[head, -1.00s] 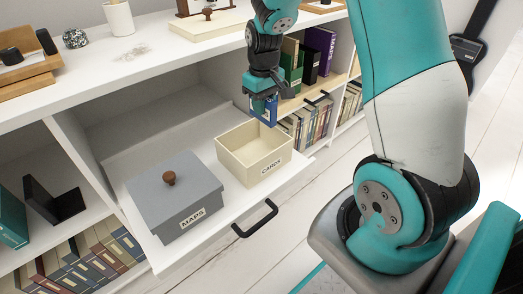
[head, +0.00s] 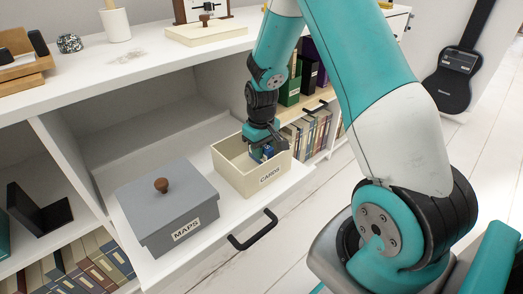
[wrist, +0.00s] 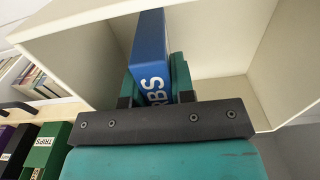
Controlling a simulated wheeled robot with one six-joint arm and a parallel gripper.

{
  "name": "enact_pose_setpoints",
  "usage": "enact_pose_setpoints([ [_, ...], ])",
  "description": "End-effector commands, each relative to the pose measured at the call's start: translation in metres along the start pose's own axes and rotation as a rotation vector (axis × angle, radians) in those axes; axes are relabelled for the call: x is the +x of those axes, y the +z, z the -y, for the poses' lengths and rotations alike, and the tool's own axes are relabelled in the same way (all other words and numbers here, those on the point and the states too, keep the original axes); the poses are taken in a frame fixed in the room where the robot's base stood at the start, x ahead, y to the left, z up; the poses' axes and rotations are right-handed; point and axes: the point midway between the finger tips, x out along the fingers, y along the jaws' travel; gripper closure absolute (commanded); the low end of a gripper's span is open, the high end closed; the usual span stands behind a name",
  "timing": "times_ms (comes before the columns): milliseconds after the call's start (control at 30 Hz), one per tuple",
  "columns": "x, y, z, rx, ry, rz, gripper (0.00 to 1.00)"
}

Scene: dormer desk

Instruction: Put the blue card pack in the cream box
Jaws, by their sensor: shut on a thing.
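The cream box (head: 240,179), labelled CARDS, stands open on the pulled-out white drawer. My gripper (head: 266,153) points down into the right part of its opening. My gripper is shut on the blue card pack (head: 267,151), of which only a small part shows in the head view. In the wrist view the blue card pack (wrist: 150,45), with white letters on its face, stands between the two fingers of my gripper (wrist: 156,85). The walls of the cream box (wrist: 75,60) surround it there. Whether the pack touches the box floor I cannot tell.
A grey lidded box (head: 167,208) labelled MAPS stands on the drawer (head: 113,215), left of the cream box. The drawer's black handle (head: 253,230) sticks out in front. Books (head: 308,135) fill the shelf to the right. A cream lid (head: 206,33) lies on the desk top.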

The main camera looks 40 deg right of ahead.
Motion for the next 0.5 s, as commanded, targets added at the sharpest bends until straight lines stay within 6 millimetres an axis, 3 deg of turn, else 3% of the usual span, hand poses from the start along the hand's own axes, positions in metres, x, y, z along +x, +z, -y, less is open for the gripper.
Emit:
enact_pose_setpoints([
  [133,0.003,0.0001,0.0,0.0,0.0,0.001,1.0],
  [167,0.0033,0.0001,0.0,0.0,0.0,0.001,0.75],
  [267,0.0027,0.0002,0.0,0.0,0.0,0.001,0.52],
  [500,0.0024,0.0002,0.0001,0.0,0.0,0.001,0.51],
])
